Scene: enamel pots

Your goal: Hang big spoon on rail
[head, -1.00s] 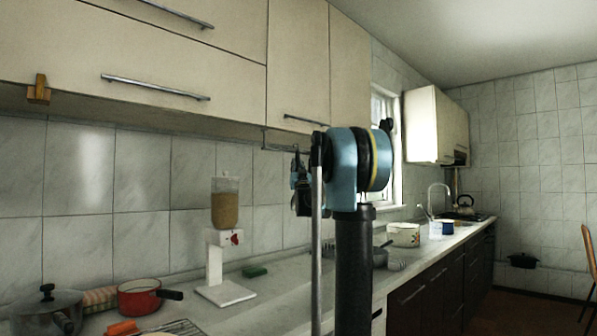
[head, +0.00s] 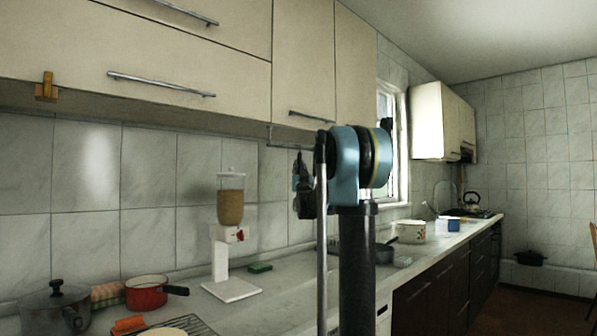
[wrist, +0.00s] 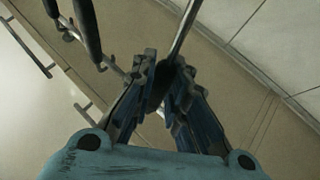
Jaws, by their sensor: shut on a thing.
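My gripper (wrist: 163,85) is shut on the dark part of a long utensil, which I take to be the big spoon (wrist: 184,30). Its thin metal shaft runs up out of the top of the wrist view, so its far end is hidden. The thin metal rail (wrist: 112,67) shows left of the fingers in the wrist view, under the cabinet. The spoon looks close to the rail, but I cannot tell whether they touch. In the head view my gripper (head: 301,188) is partly hidden behind my arm, near the wall below the cabinet.
Dark-handled utensils (wrist: 87,28) hang beside the rail. The cabinets (head: 150,65) are close above. On the counter stand a dispenser (head: 229,205), a red pot (head: 146,293), a grey lidded pot (head: 55,308) and a white pot (head: 410,233).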

